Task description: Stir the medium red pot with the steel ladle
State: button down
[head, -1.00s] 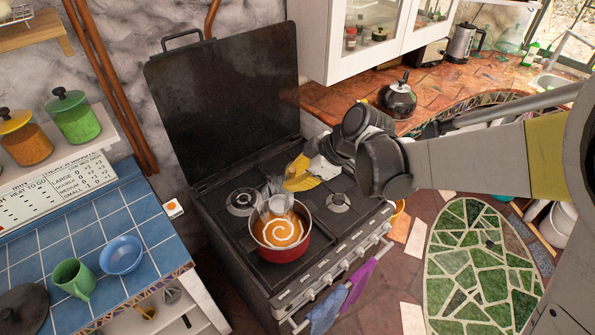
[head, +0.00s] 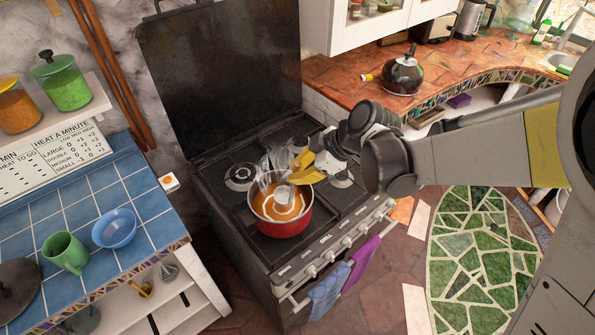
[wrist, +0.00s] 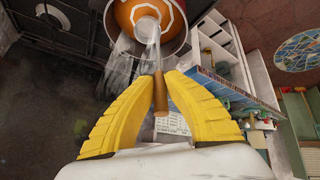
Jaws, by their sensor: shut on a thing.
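The medium red pot (head: 281,228) stands on the front of the stove, holding orange soup with a pale swirl. It also shows at the top of the wrist view (wrist: 184,30). The steel ladle has a brown handle (wrist: 161,100), and its steel part (wrist: 148,32) reaches over the pot's mouth. In the head view its steel part is hard to make out among steam-like wisps. My gripper (head: 301,171), with yellow fingers, is above the pot's back right rim. Its fingertips are shut on the ladle's handle in the wrist view (wrist: 160,84). How deep the bowl sits is unclear.
The black stove (head: 225,220) has a raised lid behind it. Blue tiled counter (head: 75,215) at left holds a green mug (head: 66,252) and a blue bowl (head: 115,228). A kettle (head: 403,74) stands on the counter at back right. Towels hang on the stove's front.

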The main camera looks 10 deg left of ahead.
jog(key=shift+w+a+f+b, duration=0.15)
jog(key=shift+f+b, duration=0.7)
jog(key=shift+f, duration=0.2)
jog(key=shift+w+a+f+b, duration=0.1)
jog(key=shift+a+f+b, duration=0.1)
jog(key=shift+f+b, duration=0.8)
jog(key=shift+w+a+f+b, duration=0.15)
jog(key=shift+f+b, duration=0.55)
jog(key=shift+f, duration=0.45)
